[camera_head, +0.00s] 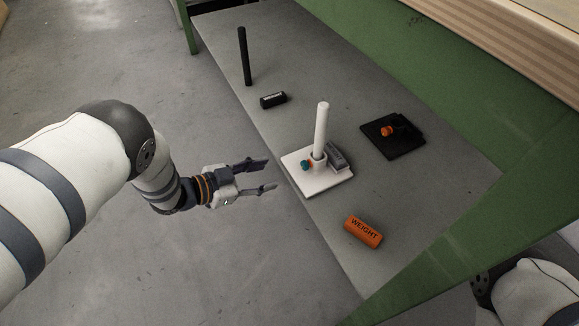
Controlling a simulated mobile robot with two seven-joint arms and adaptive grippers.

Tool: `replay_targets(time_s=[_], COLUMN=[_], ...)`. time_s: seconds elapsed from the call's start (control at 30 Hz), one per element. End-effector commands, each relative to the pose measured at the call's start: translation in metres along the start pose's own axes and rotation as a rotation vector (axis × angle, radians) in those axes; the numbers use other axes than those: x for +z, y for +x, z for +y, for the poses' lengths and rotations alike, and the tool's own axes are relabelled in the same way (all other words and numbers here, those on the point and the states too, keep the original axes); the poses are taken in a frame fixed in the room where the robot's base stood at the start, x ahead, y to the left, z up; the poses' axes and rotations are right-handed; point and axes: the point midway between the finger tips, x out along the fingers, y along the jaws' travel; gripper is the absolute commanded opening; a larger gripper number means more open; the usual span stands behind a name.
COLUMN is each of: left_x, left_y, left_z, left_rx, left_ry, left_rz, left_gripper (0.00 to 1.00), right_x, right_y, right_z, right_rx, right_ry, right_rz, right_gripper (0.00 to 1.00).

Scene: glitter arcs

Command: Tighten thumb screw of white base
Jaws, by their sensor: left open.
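The white base (299,182) stands on the grey shelf with a white rod (321,128) upright in its socket. A teal thumb screw (306,165) sits on the left side of the socket. A grey weight (338,158) lies on the base at the right of the rod. My left gripper (272,175) is open and empty, to the left of the white base, its fingers pointing right toward it and apart from it. My right gripper is out of view; only part of my right arm (535,295) shows at the bottom right.
A black rod (245,57) stands at the back left, near a black weight (273,100). A black base (406,146) with an orange screw (387,131) lies at the right. An orange weight (363,231) lies in front. Green frame (470,215) borders the shelf's right side.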

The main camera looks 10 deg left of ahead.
Motion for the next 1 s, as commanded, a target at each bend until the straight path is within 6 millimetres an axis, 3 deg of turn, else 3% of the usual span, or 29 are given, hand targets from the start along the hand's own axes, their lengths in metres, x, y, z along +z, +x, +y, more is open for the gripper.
replay_targets(time_s=[0.2, 0.4, 0.57, 0.8, 1.0], left_x=[0.002, 0.002, -0.002, -0.004, -0.003], left_y=[0.055, 0.096, 0.109, 0.109, 0.109], left_z=[0.002, 0.001, 0.0, -0.001, -0.001], left_rx=[0.002, 0.0, -0.002, -0.003, -0.003], left_ry=[-0.003, -0.003, -0.003, -0.003, -0.003], left_rz=[0.001, -0.001, -0.001, 0.0, -0.001], left_gripper=[0.43, 0.43, 0.43, 0.43, 0.0], right_x=[-0.004, -0.007, -0.008, -0.007, -0.008], right_y=[0.019, 0.032, 0.036, 0.035, 0.035], right_z=[0.001, 0.002, 0.002, 0.002, 0.002], right_rx=[0.003, 0.005, 0.006, 0.006, 0.006], right_ry=[-0.006, -0.011, -0.012, -0.013, -0.013], right_rz=[-0.05, -0.088, -0.098, -0.098, -0.097], right_gripper=[0.0, 0.0, 0.0, 0.0, 0.0])
